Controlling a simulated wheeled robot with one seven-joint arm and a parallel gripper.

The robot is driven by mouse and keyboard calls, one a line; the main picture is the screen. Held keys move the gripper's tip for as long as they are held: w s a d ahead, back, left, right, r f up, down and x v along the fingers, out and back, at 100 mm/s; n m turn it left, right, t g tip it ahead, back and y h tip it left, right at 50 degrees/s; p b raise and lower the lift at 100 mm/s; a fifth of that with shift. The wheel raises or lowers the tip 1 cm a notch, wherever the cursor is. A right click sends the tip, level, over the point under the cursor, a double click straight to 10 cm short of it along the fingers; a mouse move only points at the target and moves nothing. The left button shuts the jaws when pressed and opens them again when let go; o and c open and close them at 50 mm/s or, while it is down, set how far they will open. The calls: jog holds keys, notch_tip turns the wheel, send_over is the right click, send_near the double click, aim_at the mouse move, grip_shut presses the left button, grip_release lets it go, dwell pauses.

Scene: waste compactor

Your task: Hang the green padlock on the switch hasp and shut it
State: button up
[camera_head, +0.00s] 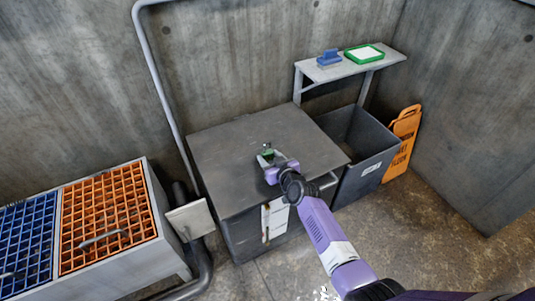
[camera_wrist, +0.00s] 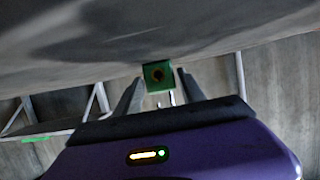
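The green padlock (camera_head: 267,149) is at the end of my gripper (camera_head: 269,157), over the grey top of the cabinet. In the wrist view the padlock (camera_wrist: 158,76) shows a green square face with a dark round spot, between the fingertips of my gripper (camera_wrist: 160,82). The fingers stand apart on either side of it. A slim gap seems to show at the right finger, so I cannot tell whether they grip it. I cannot make out the switch hasp in either view.
The grey cabinet (camera_head: 225,145) has a white panel (camera_head: 275,218) on its front. A small grey plate-like box (camera_head: 190,219) stands left of it near pipes. Orange (camera_head: 105,215) and blue (camera_head: 28,240) gratings lie at left. A dark bin (camera_head: 358,155), shelf (camera_head: 335,70) and orange sign (camera_head: 402,142) are at right.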

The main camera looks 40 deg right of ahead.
jog(key=c, duration=0.7)
jog(key=shift+r+p, duration=2.15)
jog(key=shift+r, duration=0.35)
jog(key=shift+c, duration=0.2)
